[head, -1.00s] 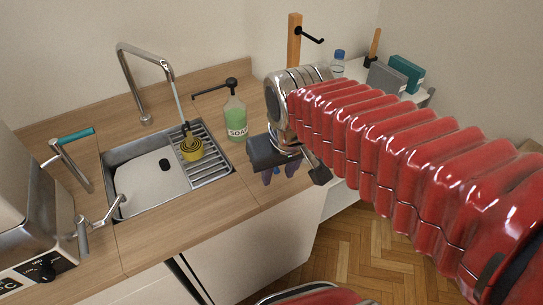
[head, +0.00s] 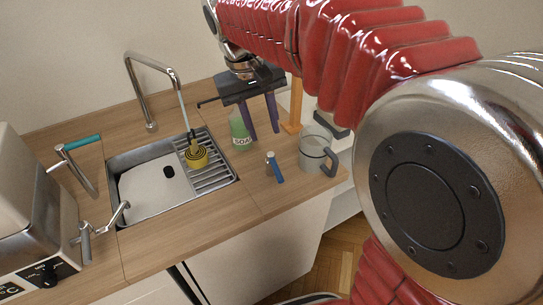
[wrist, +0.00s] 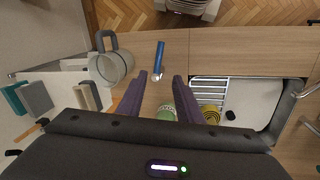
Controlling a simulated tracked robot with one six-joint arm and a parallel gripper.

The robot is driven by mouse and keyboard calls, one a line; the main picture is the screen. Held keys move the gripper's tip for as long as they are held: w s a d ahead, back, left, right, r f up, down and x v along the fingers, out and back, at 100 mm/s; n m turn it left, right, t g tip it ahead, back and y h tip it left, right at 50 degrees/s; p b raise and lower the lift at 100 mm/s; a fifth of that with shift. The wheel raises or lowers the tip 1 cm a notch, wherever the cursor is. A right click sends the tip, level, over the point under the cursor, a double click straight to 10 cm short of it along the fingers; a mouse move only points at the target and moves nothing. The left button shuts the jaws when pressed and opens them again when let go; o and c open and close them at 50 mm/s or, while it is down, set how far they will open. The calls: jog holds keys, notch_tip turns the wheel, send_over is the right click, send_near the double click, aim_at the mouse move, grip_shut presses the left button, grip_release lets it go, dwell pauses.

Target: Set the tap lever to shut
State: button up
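A small metal fitting with a blue lever (head: 275,167) stands on the wooden counter, right of the sink; it looks like the tap lever. In the wrist view the blue lever (wrist: 160,55) points away from its small metal base, between and beyond my fingertips. My gripper (head: 265,137) is open and empty, pointing down above the counter behind the lever, apart from it. Its two purple fingers (wrist: 160,77) stand wide apart in the wrist view. A chrome post with a teal handle (head: 82,143) stands left of the sink.
A clear jug with a grey handle (head: 313,153) stands close right of the lever. A green soap bottle (head: 240,133) stands behind.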

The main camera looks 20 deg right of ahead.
aim_at(277, 171)
jog(key=shift+s+d, duration=0.15)
jog(key=shift+s, duration=0.2)
jog(key=shift+f, duration=0.15)
jog(key=d+f, duration=0.1)
jog(key=f, duration=0.8)
jog(key=d+f, duration=0.1)
jog(key=f, duration=0.3)
jog(key=shift+d+f, duration=0.15)
jog(key=shift+d, duration=0.2)
grip_shut()
